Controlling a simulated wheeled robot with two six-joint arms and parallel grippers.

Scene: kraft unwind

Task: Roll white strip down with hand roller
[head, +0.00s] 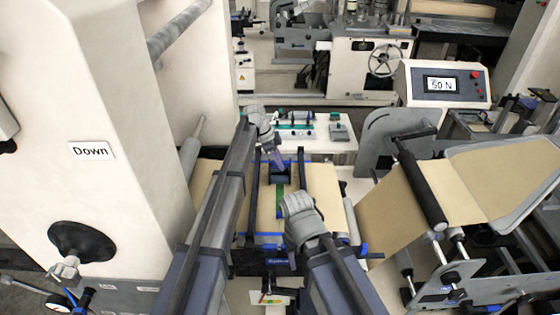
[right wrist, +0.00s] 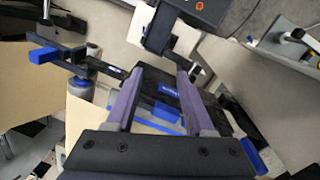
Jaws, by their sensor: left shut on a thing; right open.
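My left gripper (head: 278,163) is shut, at the far part of the kraft-covered table. It is shut on a small dark thing (head: 281,177), seemingly the hand roller, mostly hidden by the gripper. A green strip (head: 280,203) runs along the kraft paper (head: 322,190) just nearer than it. I cannot make out a white strip. In the right wrist view my right gripper (right wrist: 160,78) is open and empty, above a black part with blue pieces (right wrist: 167,112).
A white machine frame marked "Down" (head: 91,150) stands close on the left. A black roller (head: 418,185) carries kraft web on the right. A display box reading 50 N (head: 441,84) stands behind it. A white side table (head: 318,146) with small tools is beyond the kraft table.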

